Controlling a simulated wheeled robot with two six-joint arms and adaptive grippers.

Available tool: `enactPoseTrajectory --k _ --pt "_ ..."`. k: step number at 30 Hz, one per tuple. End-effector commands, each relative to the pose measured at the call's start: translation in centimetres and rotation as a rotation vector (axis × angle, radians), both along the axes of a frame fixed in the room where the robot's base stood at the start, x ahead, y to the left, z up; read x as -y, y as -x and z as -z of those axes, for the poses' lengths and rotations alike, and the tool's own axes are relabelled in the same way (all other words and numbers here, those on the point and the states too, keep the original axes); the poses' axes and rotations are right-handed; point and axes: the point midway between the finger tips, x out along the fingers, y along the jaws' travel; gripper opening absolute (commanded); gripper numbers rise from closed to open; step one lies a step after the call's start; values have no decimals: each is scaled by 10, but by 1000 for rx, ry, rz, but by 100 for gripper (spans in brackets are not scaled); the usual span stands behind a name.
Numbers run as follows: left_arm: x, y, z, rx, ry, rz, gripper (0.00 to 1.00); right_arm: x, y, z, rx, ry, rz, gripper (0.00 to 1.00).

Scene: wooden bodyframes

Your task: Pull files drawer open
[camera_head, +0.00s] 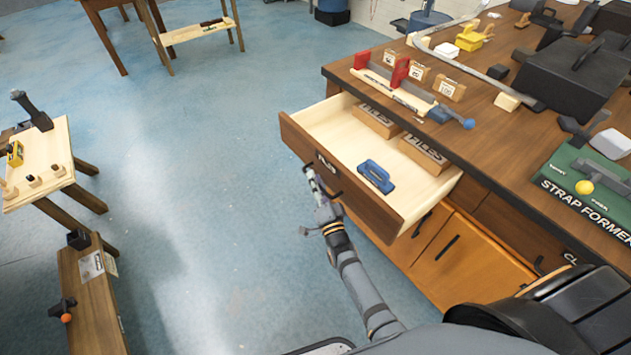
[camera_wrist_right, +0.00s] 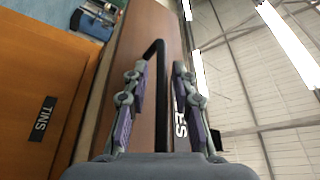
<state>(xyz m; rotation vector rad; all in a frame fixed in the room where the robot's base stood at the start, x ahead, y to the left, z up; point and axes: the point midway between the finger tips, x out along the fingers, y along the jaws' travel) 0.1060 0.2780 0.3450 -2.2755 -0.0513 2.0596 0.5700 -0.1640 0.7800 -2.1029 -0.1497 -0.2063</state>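The files drawer (camera_head: 345,188) is pulled out from the wooden workbench (camera_head: 470,140) in the head view. Inside lie two wooden blocks marked FILES, one at the back (camera_head: 375,121) and one at the right (camera_head: 424,156), and a blue tool (camera_head: 376,176). My right gripper (camera_head: 311,178) is at the drawer's front face. In the right wrist view its fingers (camera_wrist_right: 160,95) stand on either side of the black handle (camera_wrist_right: 159,60), with visible gaps, so it looks open around the handle. Part of the drawer label shows behind a finger. My left gripper is not in view.
Cabinet doors (camera_head: 440,255) lie below the drawer. A small table (camera_head: 45,165) and a wooden bench (camera_head: 92,295) stand at the left. The blue floor (camera_head: 200,160) in front of the drawer is clear. Tools cover the workbench top.

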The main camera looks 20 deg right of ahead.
Motion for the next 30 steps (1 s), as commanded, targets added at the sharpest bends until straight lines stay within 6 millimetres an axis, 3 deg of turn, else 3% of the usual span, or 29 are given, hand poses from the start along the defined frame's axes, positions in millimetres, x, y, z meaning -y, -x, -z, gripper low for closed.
enactPoseTrajectory --k 11,24,30 --pt "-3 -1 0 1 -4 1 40 0 5 1 0 0 0 34" --pt "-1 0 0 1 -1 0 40 2 98 21 -2 0 0 34" --pt "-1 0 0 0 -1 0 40 3 116 24 1 0 0 34"
